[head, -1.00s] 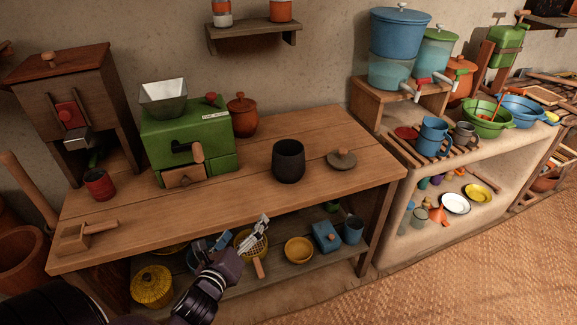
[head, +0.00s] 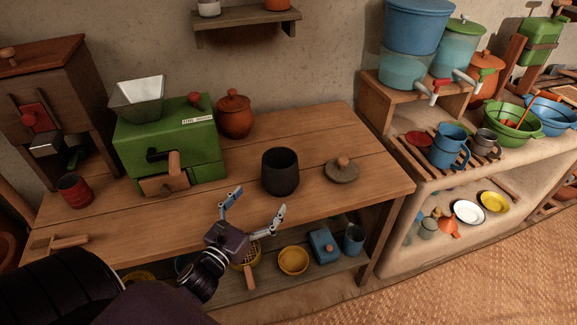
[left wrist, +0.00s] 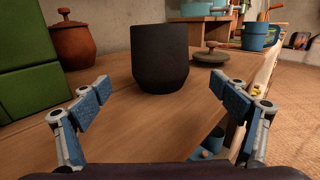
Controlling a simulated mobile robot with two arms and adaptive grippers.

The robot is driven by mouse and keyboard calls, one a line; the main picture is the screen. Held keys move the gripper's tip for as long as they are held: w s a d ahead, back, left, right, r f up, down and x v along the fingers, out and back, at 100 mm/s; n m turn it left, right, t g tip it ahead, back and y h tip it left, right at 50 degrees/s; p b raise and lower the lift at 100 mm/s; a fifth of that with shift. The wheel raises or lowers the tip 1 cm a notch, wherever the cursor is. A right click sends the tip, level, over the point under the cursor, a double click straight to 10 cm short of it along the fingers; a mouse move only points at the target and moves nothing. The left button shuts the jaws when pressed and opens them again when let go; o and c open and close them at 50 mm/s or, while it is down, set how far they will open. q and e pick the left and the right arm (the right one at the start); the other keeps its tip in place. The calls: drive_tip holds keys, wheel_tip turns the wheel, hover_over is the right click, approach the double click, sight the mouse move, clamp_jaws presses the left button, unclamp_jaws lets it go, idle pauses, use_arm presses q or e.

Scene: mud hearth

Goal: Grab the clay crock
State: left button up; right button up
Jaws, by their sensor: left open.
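The clay crock (head: 281,172) is a dark, nearly black open pot standing upright on the wooden table. In the left wrist view the crock (left wrist: 160,58) stands straight ahead, upper centre. My left gripper (head: 258,203) is open and empty at the table's front edge, just in front of the crock. Its two fingers spread to either side of the crock's line, with a gap of bare table between them and the crock. The crock's inside is mostly hidden in shadow. My right gripper is not in view.
A round lid (head: 341,171) with a wooden knob lies right of the crock. A green mill (head: 175,145) and a lidded brown pot (head: 235,116) stand to its left and behind. A low shelf under the table holds a yellow bowl (head: 293,261).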

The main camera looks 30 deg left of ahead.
sight(272, 184)
use_arm(q)
drive_tip(key=w, duration=0.5)
drive_tip(key=shift+a+r+p, duration=0.2)
drive_tip(key=shift+r+p, duration=0.05)
drive_tip(key=shift+p, duration=0.15)
drive_tip(key=shift+w+f, duration=0.1)
drive_tip(key=shift+w, duration=0.6)
drive_tip(key=w, duration=0.4)
drive_tip(key=shift+w+a, duration=0.15)
drive_tip(key=shift+a, duration=0.05)
drive_tip(key=shift+w, duration=0.3)
drive_tip(key=shift+c, duration=0.5)
drive_tip(key=c, duration=1.5)
drive_tip(key=shift+c, duration=0.2)
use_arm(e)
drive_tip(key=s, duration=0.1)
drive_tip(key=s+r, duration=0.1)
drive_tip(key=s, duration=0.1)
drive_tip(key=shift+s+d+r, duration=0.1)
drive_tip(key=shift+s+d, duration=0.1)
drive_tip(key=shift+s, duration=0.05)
